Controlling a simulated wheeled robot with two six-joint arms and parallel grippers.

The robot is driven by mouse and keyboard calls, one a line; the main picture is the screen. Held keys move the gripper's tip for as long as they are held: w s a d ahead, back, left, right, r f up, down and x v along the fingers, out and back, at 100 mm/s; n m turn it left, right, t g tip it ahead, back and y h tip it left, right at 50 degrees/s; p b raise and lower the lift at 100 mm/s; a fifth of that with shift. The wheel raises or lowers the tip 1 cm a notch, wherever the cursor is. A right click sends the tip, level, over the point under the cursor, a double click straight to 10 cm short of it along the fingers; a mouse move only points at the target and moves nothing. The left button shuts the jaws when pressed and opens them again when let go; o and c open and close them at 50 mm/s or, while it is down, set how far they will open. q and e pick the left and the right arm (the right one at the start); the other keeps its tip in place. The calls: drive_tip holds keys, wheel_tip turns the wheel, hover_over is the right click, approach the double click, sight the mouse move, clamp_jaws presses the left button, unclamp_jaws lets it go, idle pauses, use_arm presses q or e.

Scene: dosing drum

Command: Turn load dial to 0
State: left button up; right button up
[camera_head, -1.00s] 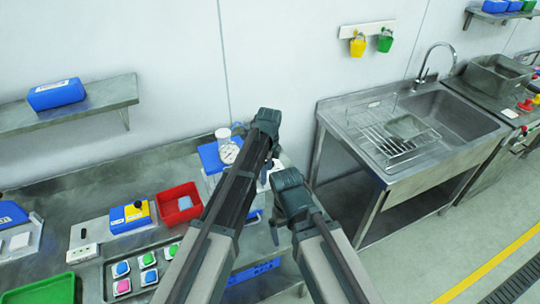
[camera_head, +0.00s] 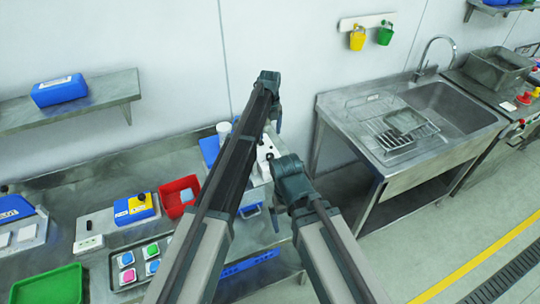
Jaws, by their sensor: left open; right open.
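A blue and white machine stands on the steel bench, mostly behind my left arm. Its blue part (camera_head: 209,149) and a white container on top (camera_head: 224,129) show to the left of the arm. A white part with small black knobs (camera_head: 264,153) shows to the right. The round dial face is hidden behind my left arm. My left gripper (camera_head: 277,118) is open and appears above the machine in the picture, apart from it. My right gripper (camera_head: 275,216) is open and lower, in front of the machine's right side. Neither gripper holds anything visible.
A red bin (camera_head: 178,195), a blue and yellow device (camera_head: 135,208), a tray of coloured pieces (camera_head: 115,270) and a green tray (camera_head: 48,287) sit on the bench to the left. A sink (camera_head: 455,110) stands to the right. A shelf (camera_head: 105,96) juts from the wall.

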sight(270, 155)
use_arm(q)
wheel_tip(270, 155, down, 13)
drive_tip(key=b, duration=1.2)
drive_tip(key=shift+r, duration=0.1)
drive_tip(key=shift+c, duration=0.4)
clamp_jaws()
